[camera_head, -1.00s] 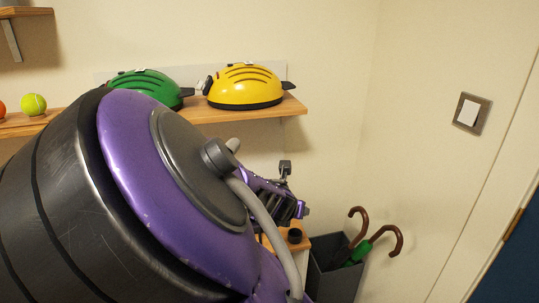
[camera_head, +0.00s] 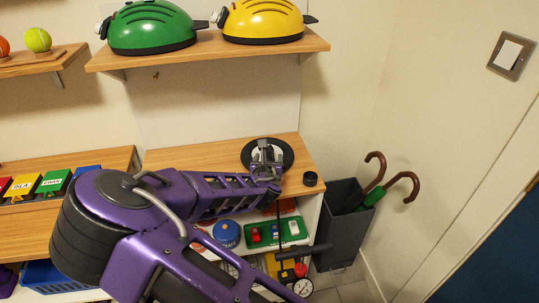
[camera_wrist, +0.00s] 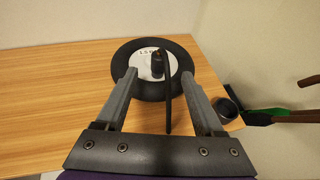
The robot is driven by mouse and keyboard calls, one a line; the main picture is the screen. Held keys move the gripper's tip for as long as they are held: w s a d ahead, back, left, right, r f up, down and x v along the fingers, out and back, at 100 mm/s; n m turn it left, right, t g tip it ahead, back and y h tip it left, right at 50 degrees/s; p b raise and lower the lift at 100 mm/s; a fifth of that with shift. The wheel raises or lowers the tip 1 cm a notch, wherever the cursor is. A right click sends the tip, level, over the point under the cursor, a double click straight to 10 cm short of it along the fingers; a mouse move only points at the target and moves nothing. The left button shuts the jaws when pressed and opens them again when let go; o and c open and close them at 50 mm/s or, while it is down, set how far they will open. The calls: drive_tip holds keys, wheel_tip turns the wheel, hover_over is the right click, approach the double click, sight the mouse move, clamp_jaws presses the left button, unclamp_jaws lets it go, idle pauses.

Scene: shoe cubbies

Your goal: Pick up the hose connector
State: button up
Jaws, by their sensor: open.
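The hose connector looks like the small upright black piece (camera_wrist: 157,65) over the pale centre of a round black-rimmed disc (camera_wrist: 121,57) in the wrist view. A thin dark hose-like strip (camera_wrist: 168,105) runs from beside it toward my gripper's base. My gripper (camera_wrist: 159,75) is open, its two fingers spread left and right of the connector; contact is not visible. In the head view my gripper (camera_head: 266,155) is over the same disc (camera_head: 287,147) on the wooden bench, and the connector cannot be made out there.
A small black cup-like ring (camera_head: 310,178) stands on the bench near its right edge. A dark bin (camera_head: 340,230) with umbrellas stands right of the bench. A pump with a gauge (camera_head: 303,287) is below the bench front.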

sight(269, 151)
drive_tip(key=x, duration=1)
drive_tip(key=shift+s+a+f, duration=0.1)
drive_tip(key=shift+f, duration=0.05)
clamp_jaws()
